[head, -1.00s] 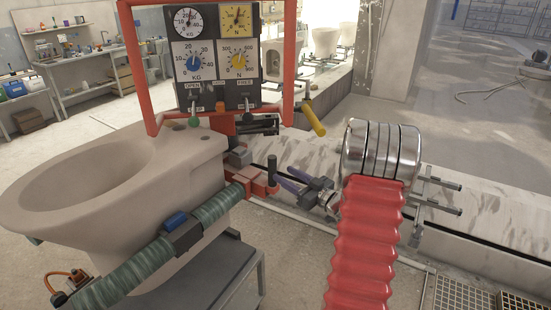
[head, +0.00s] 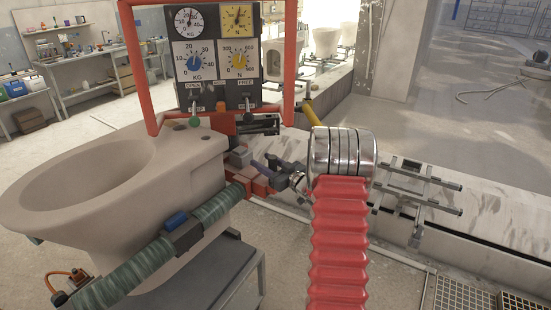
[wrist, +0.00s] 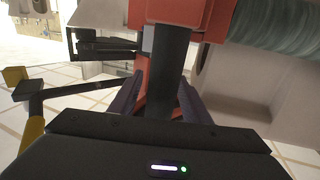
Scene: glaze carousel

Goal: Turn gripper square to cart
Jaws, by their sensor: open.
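A beige toilet bowl (head: 110,185) is held in a red frame (head: 132,60) above a grey metal cart (head: 238,262). A red block (head: 256,186) juts from the holder beside the bowl. My gripper (head: 262,168) is at this block, its purple fingers pointing left toward it. In the wrist view, my gripper (wrist: 160,92) is open, with one finger on each side of a dark upright bar (wrist: 170,68) by the red block (wrist: 190,14). Whether the fingers touch the bar cannot be told. My wrist partly hides the fingers in the head view.
A panel with dials (head: 215,58) stands behind the bowl. A ribbed green hose (head: 130,275) wraps the bowl's front. A yellow-ended handle (head: 312,112) sticks out behind my wrist. More bowls (head: 325,36) line the back.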

